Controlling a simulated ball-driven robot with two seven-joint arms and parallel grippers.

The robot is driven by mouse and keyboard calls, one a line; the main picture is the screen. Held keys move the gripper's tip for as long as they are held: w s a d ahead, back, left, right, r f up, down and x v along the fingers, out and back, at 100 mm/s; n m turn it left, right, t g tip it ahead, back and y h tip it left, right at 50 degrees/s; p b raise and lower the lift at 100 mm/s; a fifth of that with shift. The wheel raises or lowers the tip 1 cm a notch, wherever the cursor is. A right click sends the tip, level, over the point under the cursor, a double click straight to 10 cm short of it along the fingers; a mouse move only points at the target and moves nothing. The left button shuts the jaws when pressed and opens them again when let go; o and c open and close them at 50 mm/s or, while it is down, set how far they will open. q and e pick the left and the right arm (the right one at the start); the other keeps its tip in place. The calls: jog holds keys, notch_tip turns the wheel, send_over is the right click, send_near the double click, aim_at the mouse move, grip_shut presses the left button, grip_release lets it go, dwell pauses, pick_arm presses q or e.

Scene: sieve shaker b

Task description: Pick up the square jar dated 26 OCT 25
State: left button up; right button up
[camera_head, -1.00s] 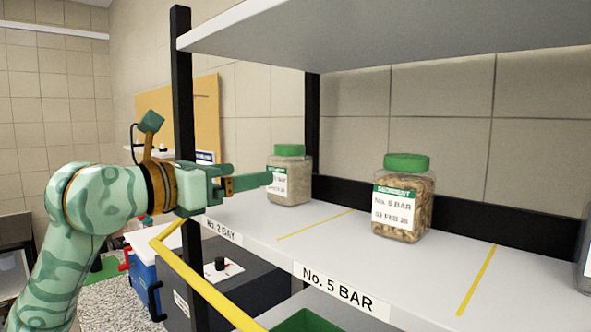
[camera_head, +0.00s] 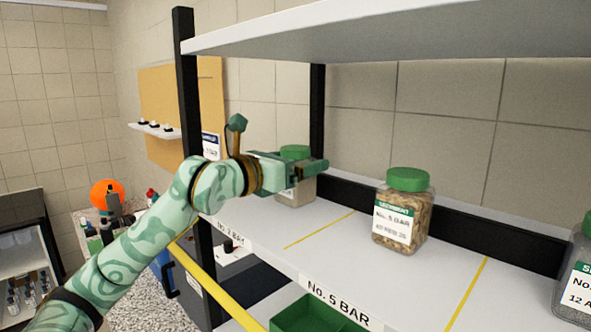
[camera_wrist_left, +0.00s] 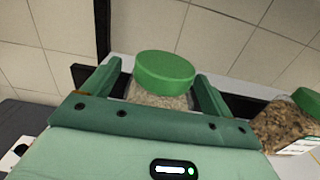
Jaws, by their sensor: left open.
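A square clear jar with a green lid and pale grainy contents (camera_head: 298,192) stands upright on the shelf at the No. 2 bay. Its label is mostly hidden behind my arm, and I cannot read its date. My left gripper (camera_head: 305,163) is open at this jar, just below lid height. In the left wrist view the jar's green lid (camera_wrist_left: 165,70) shows between the two spread fingers (camera_wrist_left: 158,78). I cannot tell whether either finger touches the jar. My right gripper is not in view.
A No. 5 BAR jar with brown chunks (camera_head: 403,210) stands right of it; another jar (camera_head: 577,280) is cut off at the right edge. Yellow lines divide the shelf (camera_head: 345,255). A black post (camera_head: 187,100) stands beside my arm, and an upper shelf (camera_head: 400,40) hangs above.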

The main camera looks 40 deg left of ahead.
pick_arm(q)
jog(key=shift+s, duration=0.1)
jog(key=c, duration=1.4)
jog(key=shift+o, duration=0.2)
jog(key=shift+r, duration=0.15)
